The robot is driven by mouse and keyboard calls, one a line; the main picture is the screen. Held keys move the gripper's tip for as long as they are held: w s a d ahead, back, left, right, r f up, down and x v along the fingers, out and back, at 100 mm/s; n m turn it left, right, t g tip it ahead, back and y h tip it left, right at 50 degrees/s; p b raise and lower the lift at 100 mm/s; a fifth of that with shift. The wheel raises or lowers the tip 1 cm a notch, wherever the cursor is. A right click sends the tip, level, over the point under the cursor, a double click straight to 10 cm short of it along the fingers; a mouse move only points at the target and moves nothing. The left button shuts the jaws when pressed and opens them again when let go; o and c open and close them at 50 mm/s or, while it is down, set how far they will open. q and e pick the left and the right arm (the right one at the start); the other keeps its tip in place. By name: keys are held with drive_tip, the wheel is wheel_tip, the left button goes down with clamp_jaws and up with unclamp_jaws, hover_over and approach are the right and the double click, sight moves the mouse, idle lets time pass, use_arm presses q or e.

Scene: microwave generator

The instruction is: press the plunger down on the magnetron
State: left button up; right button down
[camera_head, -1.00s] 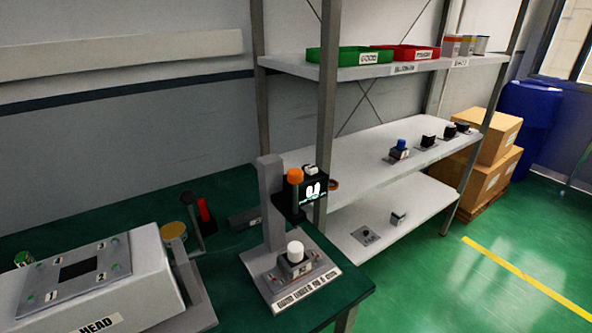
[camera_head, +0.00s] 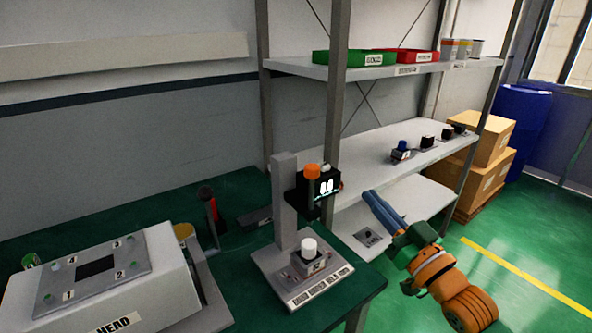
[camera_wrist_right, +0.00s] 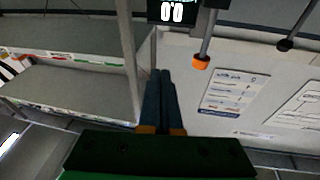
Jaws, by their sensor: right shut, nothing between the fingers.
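The press stand (camera_head: 287,205) is a grey column on a flat base with a black head showing a lit display (camera_head: 325,187). Its orange-topped plunger (camera_head: 312,171) stands up at the head. The magnetron (camera_head: 308,262), a small grey block with a white round top, sits upright on the stand's base, below the head and apart from it. My right gripper (camera_head: 369,194) is shut and empty, to the right of the head. In the right wrist view, the shut fingers (camera_wrist_right: 160,72) lie left of and below an orange cap on a rod (camera_wrist_right: 201,62), apart from it. My left gripper is not in view.
A grey shelf rack (camera_head: 380,158) stands behind and right of the stand, its post close to the press head. A white sloped console (camera_head: 110,285) is on the green table at left. Cardboard boxes (camera_head: 488,150) and a blue barrel (camera_head: 520,115) stand at the far right.

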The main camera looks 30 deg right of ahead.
drive_tip(key=s+a+r+n+t+y, duration=0.1)
drive_tip(key=a+r+n+y, duration=0.1)
drive_tip(key=a+r, duration=0.3)
drive_tip(key=shift+a+r+y, duration=0.4)
drive_tip(key=shift+a+y, duration=0.05)
drive_tip(key=shift+y, duration=0.15)
drive_tip(key=shift+d, duration=0.1)
drive_tip(key=shift+w, duration=0.1)
drive_tip(key=d+r+p+x, duration=0.1)
drive_tip(key=p+x, duration=0.4)
drive_tip(key=x, duration=0.5)
hover_over(311, 197)
drive_tip(key=s, duration=0.2)
wheel_tip(311, 197, down, 5)
drive_tip(key=shift+d+r, duration=0.1)
drive_tip(key=shift+d, duration=0.25)
